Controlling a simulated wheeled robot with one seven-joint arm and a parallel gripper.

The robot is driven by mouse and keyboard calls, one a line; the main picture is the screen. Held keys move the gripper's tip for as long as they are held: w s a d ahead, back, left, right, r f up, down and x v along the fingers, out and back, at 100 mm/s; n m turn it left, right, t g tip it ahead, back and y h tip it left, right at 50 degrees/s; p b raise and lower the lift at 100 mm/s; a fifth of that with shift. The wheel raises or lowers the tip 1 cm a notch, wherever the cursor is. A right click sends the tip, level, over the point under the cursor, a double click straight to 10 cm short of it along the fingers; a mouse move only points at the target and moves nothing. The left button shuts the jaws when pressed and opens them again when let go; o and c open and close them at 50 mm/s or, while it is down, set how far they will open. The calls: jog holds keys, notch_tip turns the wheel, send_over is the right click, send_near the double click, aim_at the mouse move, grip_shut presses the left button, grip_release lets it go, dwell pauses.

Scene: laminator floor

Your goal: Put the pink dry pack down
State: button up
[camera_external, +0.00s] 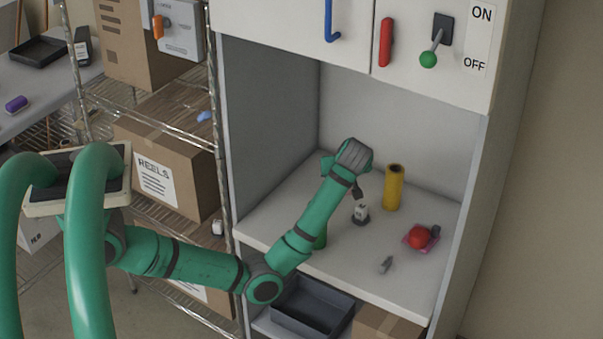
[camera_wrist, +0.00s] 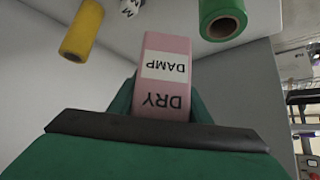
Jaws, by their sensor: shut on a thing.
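The pink dry pack (camera_wrist: 165,102) is a pink block in the wrist view, marked DRY, with a white label reading DAMP; the lettering appears upside down. My gripper (camera_wrist: 160,92) is shut on it, with a green finger on each side. In the external view my arm reaches into the cabinet bay above the pale shelf (camera_external: 345,275). My fingers and the pack cannot be made out there, so I cannot tell whether the pack touches the shelf.
A yellow roll (camera_external: 393,188), a small white-and-black item (camera_external: 361,212) and a partly hidden green roll (camera_external: 321,240) stand near my arm. A small grey item (camera_external: 386,265) lies near the front. Cabinet walls enclose the bay.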

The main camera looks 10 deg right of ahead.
jog(key=shift+n+y, duration=0.3)
jog(key=s, duration=0.1)
jog(key=s+d, duration=0.1)
jog(key=s, duration=0.1)
jog(key=s+r, duration=0.1)
jog(key=shift+s+d, duration=0.2)
jog(key=shift+s, duration=0.1)
jog(key=shift+s+f, duration=0.15)
jog(key=shift+s, duration=0.05)
notch_tip(320, 180, down, 18)
jog(key=shift+r, duration=0.2)
jog(key=shift+f, duration=0.1)
jog(key=o, duration=0.8)
jog(key=shift+f, duration=0.1)
jog(key=shift+o, duration=0.6)
